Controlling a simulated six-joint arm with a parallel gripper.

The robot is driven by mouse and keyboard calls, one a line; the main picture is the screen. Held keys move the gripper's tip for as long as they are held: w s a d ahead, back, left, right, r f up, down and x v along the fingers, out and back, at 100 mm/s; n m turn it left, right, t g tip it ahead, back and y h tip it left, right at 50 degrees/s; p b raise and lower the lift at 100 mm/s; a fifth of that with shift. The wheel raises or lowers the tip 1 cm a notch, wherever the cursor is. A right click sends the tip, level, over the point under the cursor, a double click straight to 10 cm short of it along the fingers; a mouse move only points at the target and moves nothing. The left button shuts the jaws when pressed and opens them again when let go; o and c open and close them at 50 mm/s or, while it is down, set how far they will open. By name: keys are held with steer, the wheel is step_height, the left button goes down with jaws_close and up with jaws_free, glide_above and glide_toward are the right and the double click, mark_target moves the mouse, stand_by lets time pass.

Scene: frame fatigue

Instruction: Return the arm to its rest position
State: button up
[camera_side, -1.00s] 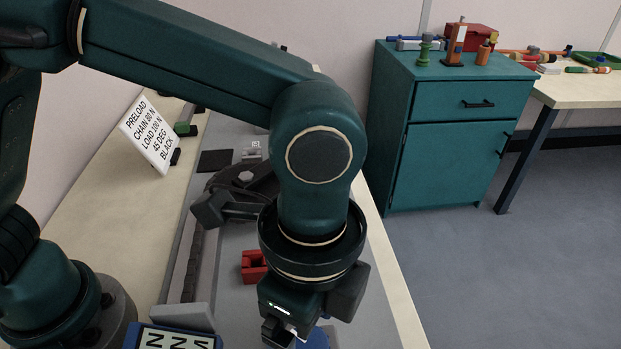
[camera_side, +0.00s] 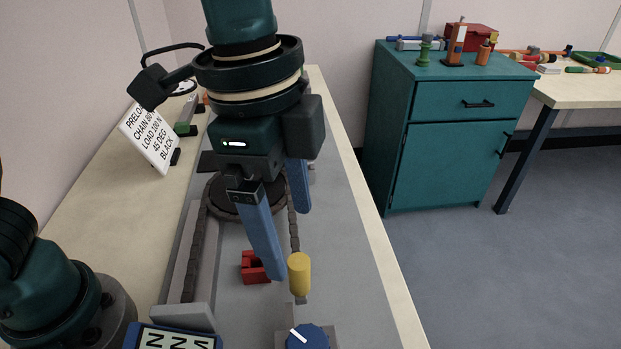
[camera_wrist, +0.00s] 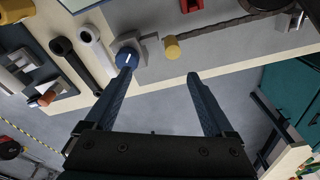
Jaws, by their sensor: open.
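My gripper (camera_side: 290,240) hangs above the grey bench plate in the side view, its two blue fingers pointing down. The fingers stand apart with nothing between them; they also show in the wrist view (camera_wrist: 160,78). In the side view one fingertip overlaps the area beside a yellow cylinder (camera_side: 299,273) and a red block (camera_side: 255,267). In the wrist view the yellow cylinder (camera_wrist: 171,47) lies beyond the fingers, apart from them. My arm's upper part is out of the side view.
A blue knob (camera_side: 307,337) and a display (camera_side: 178,338) stand at the front. A chain (camera_side: 193,262) runs along the plate. A white sign (camera_side: 150,139) reading "PRELOAD" stands left. A teal cabinet (camera_side: 446,140) stands right, with open floor (camera_side: 500,270) before it.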

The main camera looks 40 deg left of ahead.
steer(key=a+r+n+t, duration=0.3)
steer(key=a+n, duration=0.3)
steer(key=a, duration=0.5)
steer(key=s+a+f+n+t+y, duration=0.1)
steer(key=s+a+f+n, duration=0.3)
steer(key=a+f+n, duration=0.1)
steer(key=shift+s+a+f+n+t, duration=0.2)
steer(key=shift+s+a+n+t, duration=0.3)
steer(key=shift+n, duration=0.7)
steer(key=shift+w+a, duration=0.1)
steer(key=shift+w, duration=0.05)
